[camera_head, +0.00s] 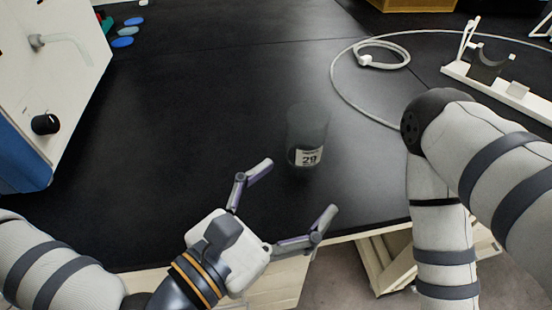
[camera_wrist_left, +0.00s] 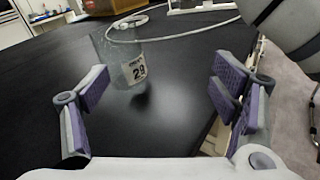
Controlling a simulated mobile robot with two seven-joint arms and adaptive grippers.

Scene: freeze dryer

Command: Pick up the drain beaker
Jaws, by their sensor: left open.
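The drain beaker (camera_head: 306,130) is a clear, dark-looking cup with a white label reading 29. It stands upright on the black bench top, near the front edge. My left gripper (camera_head: 293,190) is open and empty, with its fingers pointing toward the beaker from the front left. In the left wrist view the beaker (camera_wrist_left: 124,62) stands beyond the fingertips, nearer the left finger, and apart from both. The left gripper (camera_wrist_left: 162,95) shows its purple pads wide apart there. My right arm comes in from the right, but its gripper is not in view.
A white and blue machine (camera_head: 50,70) with a black knob and a spout stands at the left. A white hose (camera_head: 340,85) loops behind the beaker to the right. A white stand (camera_head: 495,80) is at the back right. The bench left of the beaker is clear.

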